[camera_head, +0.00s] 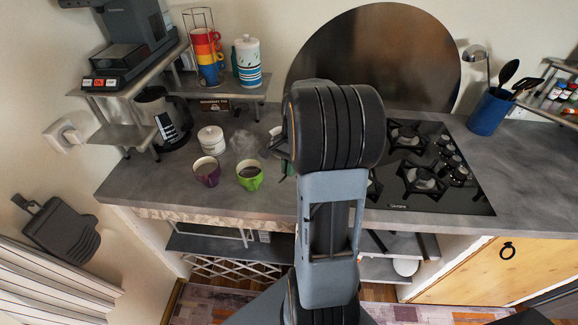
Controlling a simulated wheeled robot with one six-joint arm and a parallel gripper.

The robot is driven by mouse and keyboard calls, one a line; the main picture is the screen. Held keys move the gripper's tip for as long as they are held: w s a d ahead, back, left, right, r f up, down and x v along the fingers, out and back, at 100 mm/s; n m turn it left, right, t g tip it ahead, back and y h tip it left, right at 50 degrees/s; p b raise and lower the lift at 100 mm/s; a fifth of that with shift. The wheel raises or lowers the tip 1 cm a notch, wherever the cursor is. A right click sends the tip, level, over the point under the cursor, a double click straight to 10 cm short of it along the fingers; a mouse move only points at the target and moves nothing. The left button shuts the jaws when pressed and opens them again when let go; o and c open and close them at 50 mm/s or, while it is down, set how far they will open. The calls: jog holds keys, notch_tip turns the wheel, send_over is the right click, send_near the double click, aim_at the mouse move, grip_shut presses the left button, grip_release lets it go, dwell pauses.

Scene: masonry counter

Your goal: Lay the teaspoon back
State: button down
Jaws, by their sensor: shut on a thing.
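My gripper (276,146) shows only in part, at the left of my dark wrist, which hides much of it. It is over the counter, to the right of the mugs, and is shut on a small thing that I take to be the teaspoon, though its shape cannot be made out. A green mug (250,182) with dark liquid and a purple mug (206,178), also with dark liquid, stand upright left of the gripper. A faint grey patch near the jar is too blurred to name.
The grey counter (150,185) is clear at its front left. A black hob (430,180) and a blue utensil pot (489,111) are at right.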

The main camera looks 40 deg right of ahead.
jog(key=shift+f+b, duration=2.55)
jog(key=shift+f, duration=0.9)
jog(key=c, duration=1.2)
grip_release()
jog(key=shift+o, duration=0.5)
jog(key=o, duration=0.5)
jog(key=shift+r+p, duration=0.3)
jog(key=shift+r+p, duration=1.15)
jog(key=shift+r, duration=0.1)
jog(key=shift+r, duration=0.1)
